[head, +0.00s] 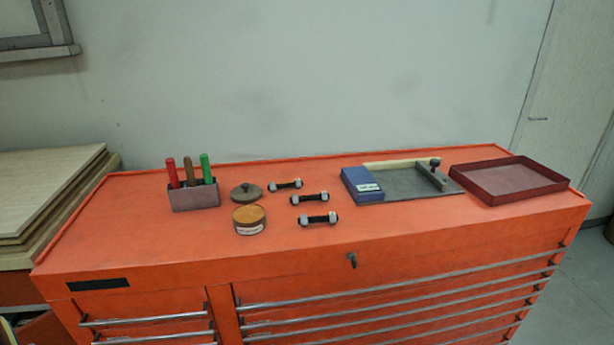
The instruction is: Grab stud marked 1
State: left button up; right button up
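All lie flat, roughly left to right, apart from each other. Any number marks are too small to read, so I cannot tell which is stud 1. Neither of my grippers shows in the head view.
Left of the studs stand a round tin (249,220), a dark lid (246,192) with a knob, and a holder (195,197) with three coloured handles. To the right are a blue box (362,185), a grey plate fixture (405,184) and a dark red tray (510,180).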

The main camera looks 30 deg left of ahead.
aim_at(272, 186)
jog(key=u, duration=0.6)
jog(key=i, duration=0.85)
jog(key=u, duration=0.8)
